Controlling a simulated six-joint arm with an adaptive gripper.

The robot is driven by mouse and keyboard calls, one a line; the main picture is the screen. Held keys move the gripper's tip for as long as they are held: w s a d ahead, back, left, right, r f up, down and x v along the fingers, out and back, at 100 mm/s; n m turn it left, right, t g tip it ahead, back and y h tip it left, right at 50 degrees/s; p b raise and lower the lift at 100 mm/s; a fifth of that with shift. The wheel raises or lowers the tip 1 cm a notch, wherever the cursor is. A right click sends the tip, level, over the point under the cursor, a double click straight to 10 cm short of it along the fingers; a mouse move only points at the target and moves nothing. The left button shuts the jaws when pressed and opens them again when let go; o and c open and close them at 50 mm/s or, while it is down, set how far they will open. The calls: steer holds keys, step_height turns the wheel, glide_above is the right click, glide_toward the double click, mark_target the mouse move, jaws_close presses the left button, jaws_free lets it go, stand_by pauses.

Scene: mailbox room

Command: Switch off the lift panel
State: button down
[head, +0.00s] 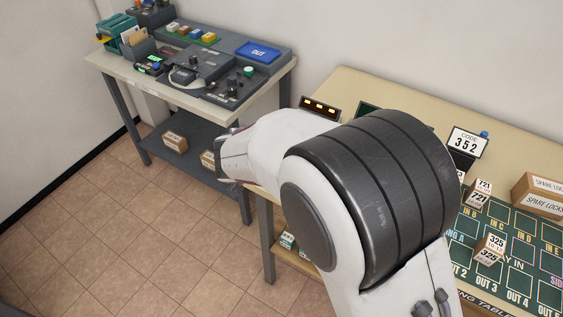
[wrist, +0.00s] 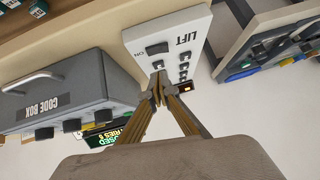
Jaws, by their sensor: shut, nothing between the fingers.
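The lift panel (wrist: 170,42) is a pale plate marked LIFT in the wrist view, seen turned around. It has a larger dark rocker switch (wrist: 157,48) beside the ON mark and rows of small dark switches. A small orange-lit part (wrist: 187,87) shows at its near end. My gripper (wrist: 159,90) is shut and empty, its fingertips overlapping the near end of the panel close to the small switches. I cannot tell if they touch it. They hide part of the panel. In the head view my arm blocks the panel, and I cannot make it out there.
In the head view, a side table (head: 105,65) with devices stands at left. The sorting table (head: 375,90) carries an orange-lit display (head: 320,107) and boxes.

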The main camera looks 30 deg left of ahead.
steer(key=v, duration=1)
steer(key=shift+r, duration=0.15)
steer(key=shift+a+r, duration=0.1)
steer(key=shift+a, duration=0.55)
steer(key=x, duration=1)
step_height(320, 180, down, 2)
steer(key=shift+s+a+f, duration=0.1)
steer(key=shift+a, duration=0.05)
steer(key=shift+a+f, duration=0.15)
steer(key=shift+f, duration=0.75)
